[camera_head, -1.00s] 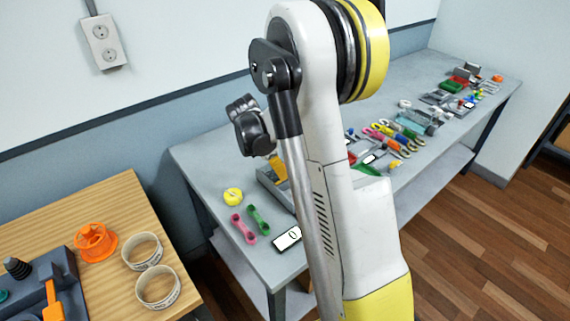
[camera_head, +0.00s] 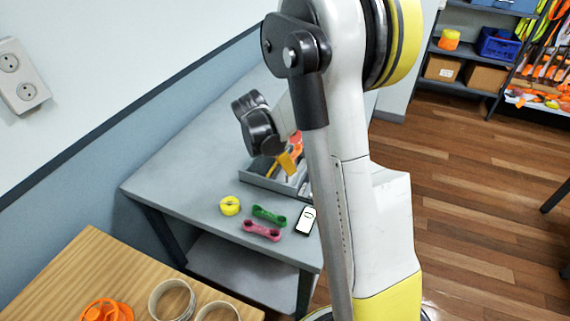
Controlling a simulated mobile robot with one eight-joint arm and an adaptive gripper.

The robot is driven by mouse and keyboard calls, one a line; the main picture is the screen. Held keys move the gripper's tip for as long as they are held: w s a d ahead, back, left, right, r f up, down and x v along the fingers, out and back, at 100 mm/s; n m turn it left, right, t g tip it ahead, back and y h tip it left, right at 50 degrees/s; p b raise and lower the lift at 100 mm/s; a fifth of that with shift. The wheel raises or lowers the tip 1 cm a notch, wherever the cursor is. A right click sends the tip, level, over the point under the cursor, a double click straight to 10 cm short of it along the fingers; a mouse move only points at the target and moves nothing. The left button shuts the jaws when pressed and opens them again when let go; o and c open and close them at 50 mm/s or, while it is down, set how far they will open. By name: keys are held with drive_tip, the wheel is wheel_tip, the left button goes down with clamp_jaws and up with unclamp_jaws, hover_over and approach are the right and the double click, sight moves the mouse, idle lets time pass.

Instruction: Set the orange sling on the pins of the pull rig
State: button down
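Orange straps hang on a rack (camera_head: 548,62) at the far upper right. I cannot tell whether one of them is the orange sling. I make out no pull rig or pins in this view. My arm stands across the middle and hides much of the scene behind it. A dark part at the arm's end, which looks like my gripper (camera_head: 258,128), is above the grey table. Its fingers cannot be made out, and no held thing shows.
The grey table (camera_head: 180,165) holds a yellow ring (camera_head: 230,206), green (camera_head: 269,215) and pink (camera_head: 261,230) links, a phone-like device (camera_head: 306,220) and a grey tray (camera_head: 262,178). A wooden table (camera_head: 75,275) is at lower left. Shelves (camera_head: 465,55) stand at the back. Open floor (camera_head: 470,200) lies right.

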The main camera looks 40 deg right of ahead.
sight(285, 181)
drive_tip(key=shift+w+d+f, duration=0.25)
drive_tip(key=shift+w+f, duration=0.25)
drive_tip(key=shift+w, duration=0.3)
drive_tip(key=shift+s+f+b, duration=0.3)
drive_tip(key=shift+s+b, duration=0.05)
drive_tip(key=shift+b, duration=0.15)
wheel_tip(285, 181, down, 5)
drive_tip(key=b, duration=0.3)
drive_tip(key=shift+b, duration=0.35)
drive_tip(key=shift+s+a+f+b, duration=0.1)
drive_tip(key=shift+a+f+b, duration=0.1)
drive_tip(key=shift+f+b, duration=0.15)
drive_tip(key=shift+w+a+r, duration=0.1)
drive_tip(key=shift+w+r, duration=0.05)
drive_tip(key=shift+w, duration=0.15)
drive_tip(key=c, duration=1.1)
unclamp_jaws()
drive_tip(key=shift+c, duration=1)
